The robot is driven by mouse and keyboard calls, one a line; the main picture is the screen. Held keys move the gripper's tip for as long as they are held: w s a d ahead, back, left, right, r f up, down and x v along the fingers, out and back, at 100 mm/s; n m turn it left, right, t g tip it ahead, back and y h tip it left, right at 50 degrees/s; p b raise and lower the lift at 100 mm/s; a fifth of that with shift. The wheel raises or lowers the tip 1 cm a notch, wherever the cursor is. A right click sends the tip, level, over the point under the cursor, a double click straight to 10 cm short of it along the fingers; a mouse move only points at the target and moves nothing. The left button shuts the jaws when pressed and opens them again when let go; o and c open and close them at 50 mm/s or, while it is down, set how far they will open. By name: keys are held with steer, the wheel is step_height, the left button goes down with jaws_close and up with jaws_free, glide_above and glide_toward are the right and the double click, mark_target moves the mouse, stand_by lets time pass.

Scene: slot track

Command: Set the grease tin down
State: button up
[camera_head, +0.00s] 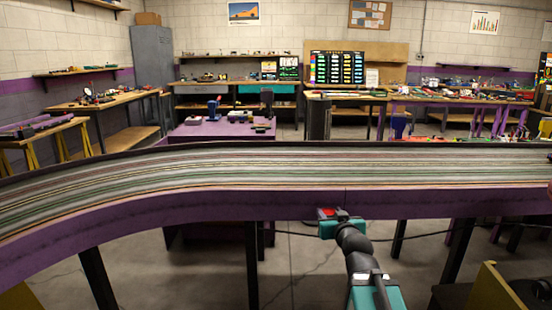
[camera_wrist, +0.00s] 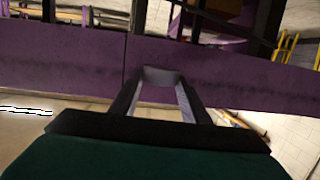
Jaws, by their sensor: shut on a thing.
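My gripper (camera_head: 341,214) is in front of the purple side of the slot track, near the middle right in the head view. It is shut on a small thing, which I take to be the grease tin. A small red patch (camera_head: 326,212) shows at the gripper's end. In the wrist view my gripper (camera_wrist: 160,78) has its two dark fingers closing toward a small grey piece (camera_wrist: 161,73) at their tips. The tin's shape and label are too small and dark to make out.
The raised slot track (camera_head: 290,165) curves across the whole head view, with a purple side wall (camera_head: 180,216) and dark legs below. A purple table (camera_head: 222,131) with small items stands behind it. Workbenches with tools line the back wall. Bare floor shows under the track.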

steer(key=shift+w+a+f, duration=0.1)
steer(key=shift+a+f, duration=0.1)
steer(key=shift+a, duration=0.35)
steer(key=shift+a+f, duration=0.15)
steer(key=shift+a, duration=0.4)
steer(key=shift+d+r, duration=0.3)
steer(key=shift+d, duration=0.05)
steer(key=shift+d+r+m+h, duration=0.15)
steer(key=shift+r+m+h, duration=0.1)
steer(key=shift+r, duration=0.3)
steer(key=shift+d+r+m+h, duration=0.15)
steer(key=shift+r+h, duration=0.1)
steer(key=shift+r, duration=0.3)
step_height(320, 180, up, 23)
steer(key=p, duration=2.3)
steer(key=shift+d, duration=0.1)
